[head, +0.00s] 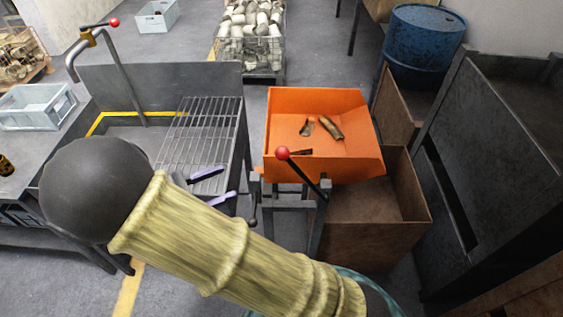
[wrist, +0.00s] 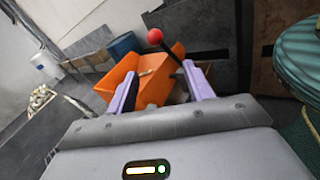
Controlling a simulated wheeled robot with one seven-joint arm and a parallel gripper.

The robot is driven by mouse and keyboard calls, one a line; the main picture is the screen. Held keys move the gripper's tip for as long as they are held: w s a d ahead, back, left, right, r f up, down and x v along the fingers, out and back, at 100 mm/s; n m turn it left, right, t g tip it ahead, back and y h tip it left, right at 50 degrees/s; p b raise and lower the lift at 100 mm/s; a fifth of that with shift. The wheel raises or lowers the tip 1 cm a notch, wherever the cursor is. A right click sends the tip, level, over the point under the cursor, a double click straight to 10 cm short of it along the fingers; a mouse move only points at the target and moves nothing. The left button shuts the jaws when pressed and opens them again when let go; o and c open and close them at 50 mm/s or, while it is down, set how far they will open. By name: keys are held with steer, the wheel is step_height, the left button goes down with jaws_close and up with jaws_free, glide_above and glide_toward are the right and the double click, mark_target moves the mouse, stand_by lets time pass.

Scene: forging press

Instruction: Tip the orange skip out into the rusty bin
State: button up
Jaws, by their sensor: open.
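The orange skip (head: 285,110) sits on a dark stand in the middle of the head view, with a few brownish metal pieces (head: 330,128) on its floor. The rusty bin (head: 375,236) stands below and to the right, partly under the skip's front right corner; its inside is partly hidden. A black lever with a red knob (head: 282,153) rises at the skip's near side. My gripper (head: 231,180) is open and empty, left of the lever, its purple fingers pointing right. In the wrist view the red knob (wrist: 155,36) and the skip (wrist: 118,73) show beyond and between the fingers.
A slatted grate table (head: 195,125) is left of the skip, with a hooked red-knobbed handle (head: 88,40) behind. A dark frame (head: 500,150) closes off the right. A blue drum (head: 424,45) and a cage of pale parts (head: 250,40) stand at the back.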

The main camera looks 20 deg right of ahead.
mark_target(282, 151)
steer(key=shift+a+r+t+h, duration=0.15)
steer(key=shift+a+t+h, duration=0.15)
steer(key=shift+a+t, duration=0.15)
steer(key=p+x, duration=0.2)
steer(key=x, duration=1.5)
steer(key=shift+d, duration=0.25)
jaws_close()
